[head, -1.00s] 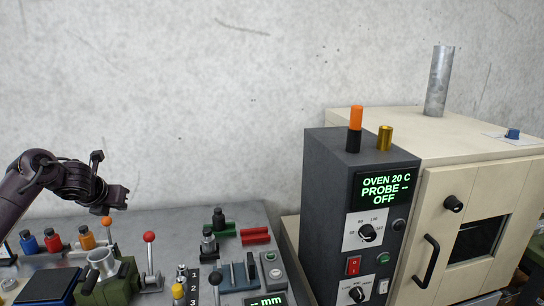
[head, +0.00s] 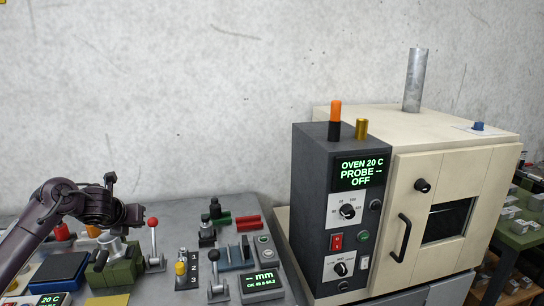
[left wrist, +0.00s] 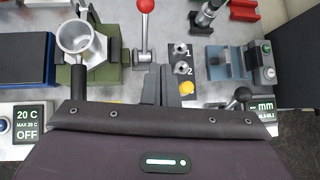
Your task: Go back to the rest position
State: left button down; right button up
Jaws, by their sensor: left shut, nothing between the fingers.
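My left gripper (head: 136,214) is at the left of the head view, above the grey bench (head: 175,222) and close to a red-knobbed lever (head: 153,243). In the left wrist view its fingers (left wrist: 168,88) are together with nothing between them. In that view they point at the bench between the green block (left wrist: 104,72) with a metal cup and the numbered panel (left wrist: 182,65). My right gripper is in neither view.
A beige oven (head: 405,190) with a dark control box (head: 318,165) stands at the right; its display reads 20 C, probe, OFF. A grey gauge (head: 263,284), a black-knobbed lever (head: 216,270) and red and green blocks (head: 247,222) sit on the bench. The bench's rear strip is bare.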

pick_arm(q)
jog(key=s+d+f+n+h, duration=0.1)
jog(key=s+d+f+n, duration=0.6)
jog(key=d, duration=0.4)
jog(key=s+d+f+n, duration=0.5)
jog(key=s+d+f, duration=0.35)
jog(key=d, duration=0.25)
jog(key=s+a+f+n+g, duration=0.1)
jog(key=s+a+n+g, duration=0.15)
jog(key=s+n, duration=0.9)
jog(key=s+a+f+n+g, duration=0.1)
jog(key=s+a+n+g, duration=0.15)
jog(key=s+n, duration=0.95)
jog(key=s+f+m+g, duration=0.1)
jog(key=s+f+m, duration=0.1)
jog(key=f, duration=1.4)
jog(key=s+f+m+g, duration=0.1)
jog(key=s+f+m, duration=0.15)
jog(key=f, duration=1.35)
jog(key=s+a+f, duration=0.2)
jog(key=s+f, duration=1.4)
jog(key=s, duration=0.3)
jog(key=shift+s+a+f+n+g+y, duration=0.25)
jog(key=shift+a+f+n+g+y, duration=0.05)
jog(key=shift+a+f+n+g, duration=0.1)
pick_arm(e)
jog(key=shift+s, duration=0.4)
